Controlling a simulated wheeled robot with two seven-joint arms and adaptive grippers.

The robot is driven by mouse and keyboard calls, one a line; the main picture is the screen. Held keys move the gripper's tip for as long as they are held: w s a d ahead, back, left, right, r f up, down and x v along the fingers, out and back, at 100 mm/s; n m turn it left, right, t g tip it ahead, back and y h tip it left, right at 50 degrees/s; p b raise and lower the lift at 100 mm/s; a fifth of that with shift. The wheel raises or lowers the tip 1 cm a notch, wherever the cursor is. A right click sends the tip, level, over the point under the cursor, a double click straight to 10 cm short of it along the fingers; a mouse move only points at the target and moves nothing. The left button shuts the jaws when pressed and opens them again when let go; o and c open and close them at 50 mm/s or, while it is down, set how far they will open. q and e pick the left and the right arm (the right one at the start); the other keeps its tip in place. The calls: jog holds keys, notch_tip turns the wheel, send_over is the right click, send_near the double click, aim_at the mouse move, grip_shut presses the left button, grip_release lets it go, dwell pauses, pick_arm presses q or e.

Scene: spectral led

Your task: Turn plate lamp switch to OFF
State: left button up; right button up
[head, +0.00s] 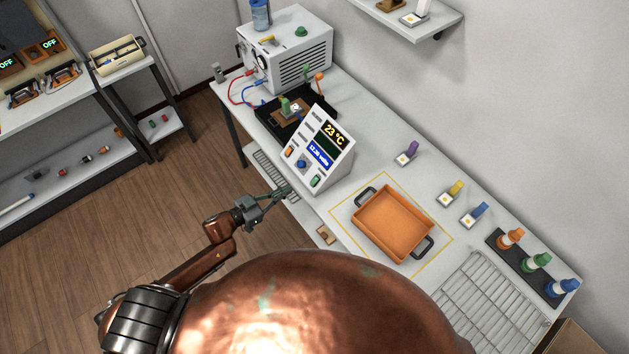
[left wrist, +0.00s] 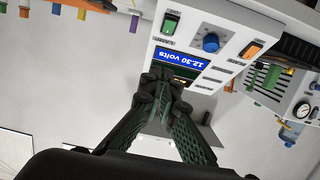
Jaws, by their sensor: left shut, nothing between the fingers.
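A white control box (head: 322,150) with a slanted front stands on the bench. Its displays read 23 °C and 12.30 volts. Its front has an orange rocker switch (head: 289,152), a blue knob (head: 301,164) and a green rocker switch (head: 315,181). The left wrist view shows them upside down: green switch (left wrist: 170,23), blue knob (left wrist: 211,42), orange switch (left wrist: 250,49). Their labels are too small to read, so I cannot tell which is the plate lamp switch. My left gripper (head: 284,191) is shut and empty, in front of the box's lower front; its fingertips (left wrist: 163,72) overlap the displays in the wrist view.
An orange tray (head: 392,222) with black handles sits right of the box. Behind the box are a black plate (head: 273,115) and a white power unit (head: 300,60) with red and blue leads. Coloured pieces and a wire rack (head: 485,300) lie along the bench.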

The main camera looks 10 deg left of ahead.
aim_at(313, 182)
pick_arm(q)
jog(key=o, duration=0.5)
jog(key=w+r+p, duration=0.1)
jog(key=w+y+p, duration=0.1)
jog(key=w+p, duration=0.1)
jog(key=w+a+r+n+y+p, duration=0.1)
jog(key=w, duration=0.1)
jog(key=shift+w+r, duration=0.1)
jog(key=shift+r, duration=0.2)
jog(key=shift+c, duration=0.2)
jog(key=shift+o, duration=0.8)
jog(key=shift+w+d+n+g+y+p, duration=0.15)
jog(key=shift+w+n+g+y+p, duration=0.15)
jog(key=shift+w+y+p, duration=0.7)
jog(key=shift+o, duration=0.9)
jog(key=d+g+p, duration=0.1)
jog(key=p, duration=0.1)
jog(key=d+f+g+p, duration=0.1)
jog(key=shift+s+f+p, duration=0.15)
jog(key=shift+s+p, duration=0.15)
jog(key=shift+p, duration=0.05)
jog(key=shift+w+d+f+m+g+y+p, duration=0.1)
jog(key=shift+w+d+f+m+g+p, duration=0.25)
jog(key=shift+d+f, duration=0.75)
jog(key=shift+w+d+f+m+g+y+p, duration=0.15)
jog(key=shift+w+d+f+g, duration=0.45)
jog(key=shift+f, duration=0.65)
jog(key=shift+w+d+f+m+g+y+p, duration=0.1)
jog(key=shift+d+f+m+g+p, duration=0.25)
jog(key=shift+d+f, duration=0.8)
